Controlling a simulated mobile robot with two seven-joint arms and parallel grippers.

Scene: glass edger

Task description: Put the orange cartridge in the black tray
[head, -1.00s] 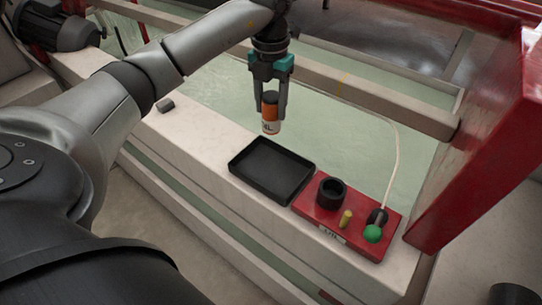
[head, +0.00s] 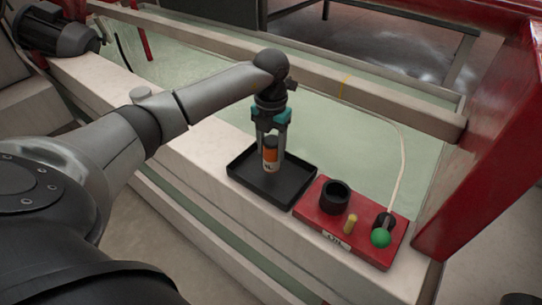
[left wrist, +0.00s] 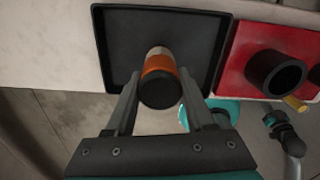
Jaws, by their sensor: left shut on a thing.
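The orange cartridge (head: 270,155) has a black cap, an orange band and a white lower part with dark lettering. It is upright between the fingers of my left gripper (head: 271,150), which is shut on it. It also shows in the left wrist view (left wrist: 158,72), seen from its black end, with my left gripper (left wrist: 163,95) fingers on both sides. The black tray (head: 242,180) lies on the pale ledge, and the cartridge is over its inside. It also shows in the left wrist view (left wrist: 215,45). I cannot tell whether the cartridge touches the tray floor. My right gripper is not in view.
A red frame post (head: 480,150) stands at the right.

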